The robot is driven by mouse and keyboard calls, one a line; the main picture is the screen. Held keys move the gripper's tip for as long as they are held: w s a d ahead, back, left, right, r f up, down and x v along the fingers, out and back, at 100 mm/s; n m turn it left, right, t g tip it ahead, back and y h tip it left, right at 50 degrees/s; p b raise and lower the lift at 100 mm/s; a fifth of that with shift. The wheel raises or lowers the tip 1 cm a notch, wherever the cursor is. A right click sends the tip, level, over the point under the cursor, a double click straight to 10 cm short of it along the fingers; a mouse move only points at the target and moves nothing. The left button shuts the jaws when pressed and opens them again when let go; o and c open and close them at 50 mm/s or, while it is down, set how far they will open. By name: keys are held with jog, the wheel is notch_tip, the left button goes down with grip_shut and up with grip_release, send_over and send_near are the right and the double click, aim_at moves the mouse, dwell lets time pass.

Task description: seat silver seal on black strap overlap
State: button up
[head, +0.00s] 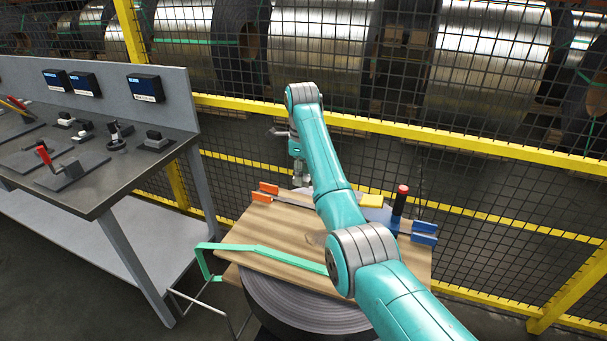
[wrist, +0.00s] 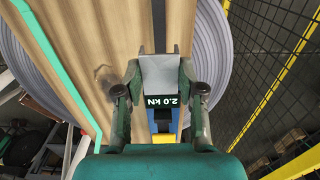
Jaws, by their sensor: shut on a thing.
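The silver seal (wrist: 158,76) is between the two fingertips of my gripper (wrist: 158,82) in the wrist view, and my gripper is shut on it. The black strap (wrist: 159,25) runs up the picture beyond the seal, over the wooden board. The seal is in line with the strap and hides part of it. I cannot tell whether the two touch. In the head view my gripper (head: 299,178) points down over the far part of the board (head: 270,238), and the seal is too small to make out. My arm hides much of the strap there.
An orange clamp (head: 265,192) and a blue clamp (head: 424,233) stand on the board. A yellow block (head: 371,200) and a red-topped black post (head: 400,203) are near the blue one. A green strap (head: 265,250) crosses the front. A yellow-railed mesh fence (head: 480,148) stands behind; a workbench (head: 125,180) stands left.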

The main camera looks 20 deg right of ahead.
jog(key=shift+f, duration=0.15)
send_over(302, 205)
jog(key=shift+w+d+f, duration=0.1)
jog(key=shift+f, duration=2.75)
jog(key=shift+f, duration=0.3)
jog(key=shift+f, duration=0.6)
jog(key=shift+f, duration=0.6)
dwell(0.6)
jog(key=o, duration=1.2)
